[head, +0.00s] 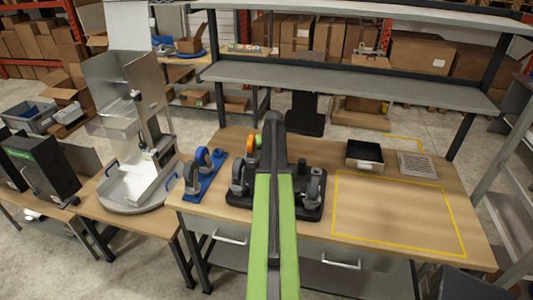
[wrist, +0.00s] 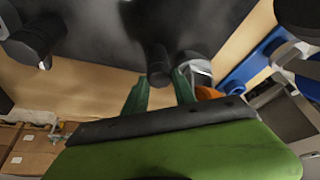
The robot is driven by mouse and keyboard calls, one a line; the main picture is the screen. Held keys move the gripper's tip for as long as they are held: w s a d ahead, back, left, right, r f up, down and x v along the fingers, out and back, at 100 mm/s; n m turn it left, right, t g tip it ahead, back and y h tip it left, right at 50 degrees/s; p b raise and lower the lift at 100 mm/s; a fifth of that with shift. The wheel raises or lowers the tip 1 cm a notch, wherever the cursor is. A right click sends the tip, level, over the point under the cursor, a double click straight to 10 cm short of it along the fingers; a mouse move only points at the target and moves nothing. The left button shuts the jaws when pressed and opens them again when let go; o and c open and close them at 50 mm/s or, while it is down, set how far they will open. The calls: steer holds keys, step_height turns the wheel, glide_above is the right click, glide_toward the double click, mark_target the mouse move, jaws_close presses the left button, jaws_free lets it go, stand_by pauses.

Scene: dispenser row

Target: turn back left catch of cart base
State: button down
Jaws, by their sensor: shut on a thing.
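The cart base (head: 311,213) is a black plate with grey caster wheels, lying on the wooden table. My arm crosses in front of it and hides its middle. In the wrist view, the dark plate (wrist: 95,35) fills the upper part. My gripper (wrist: 159,90) is at the back left corner, its green fingers either side of a dark post, the back left catch (wrist: 157,66). It is shut on it, though the contact is partly hidden. An orange part (wrist: 207,92) and a grey metal piece sit beside the right finger. The orange part also shows in the head view (head: 250,144).
A blue stand with wheels (head: 203,170) is left of the cart base. A black tray (head: 364,156) and a grey grate (head: 417,165) lie at the back right. The yellow-outlined area (head: 395,213) is clear. A shelf (head: 350,82) spans above the table's back.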

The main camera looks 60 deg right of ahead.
steer(key=m+g, duration=0.1)
steer(key=m, duration=0.2)
steer(key=m+g+h, duration=0.1)
steer(key=m, duration=0.2)
steer(key=shift+w+a, duration=0.1)
steer(key=shift+a, duration=0.1)
steer(key=shift+m, duration=0.3)
stand_by(0.3)
steer(key=c, duration=1)
jaws_free()
steer(key=shift+a+r+p, duration=0.1)
steer(key=shift+r+p, duration=0.35)
steer(key=shift+p, duration=0.05)
steer(key=p+v, duration=0.7)
steer(key=v, duration=0.1)
steer(key=p+v, duration=0.8)
steer(key=shift+w+a+r, duration=0.15)
steer(key=shift+a, duration=0.15)
